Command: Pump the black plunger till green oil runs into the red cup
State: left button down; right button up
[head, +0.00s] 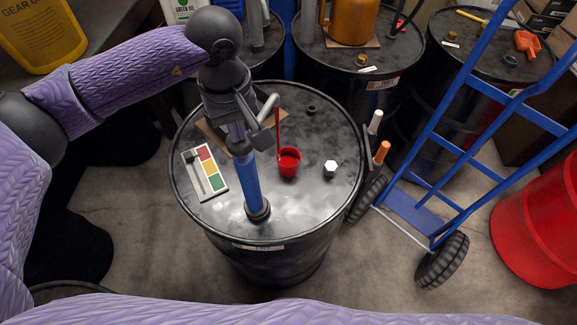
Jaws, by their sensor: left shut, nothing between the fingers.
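A blue pump tube (245,180) stands upright on the near part of a black drum lid. The red cup (289,163) stands on the lid to its right; no green shows in it. A thin red upright strip (278,135) rises at the cup's left side. My left gripper (241,142) points down over the top of the pump, shut and empty. It hides much of the pump's top, so I cannot make out the black plunger or whether the gripper touches it. My right gripper is out of view.
The drum lid (335,140) also bears a colour chart (205,172) and a white hex cap (330,168). A blue hand truck (425,200) stands close at the right, with a red drum (540,225) beyond it. More black drums stand behind.

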pick_arm(q)
jog(key=shift+f+b, duration=0.3)
jog(key=shift+f, duration=0.25)
jog(key=shift+r, duration=0.1)
notch_tip(320, 180, up, 7)
jog(key=p, duration=0.3)
jog(key=shift+p, duration=0.4)
notch_tip(320, 180, up, 5)
jog(key=p, duration=0.2)
jog(key=shift+p, duration=0.4)
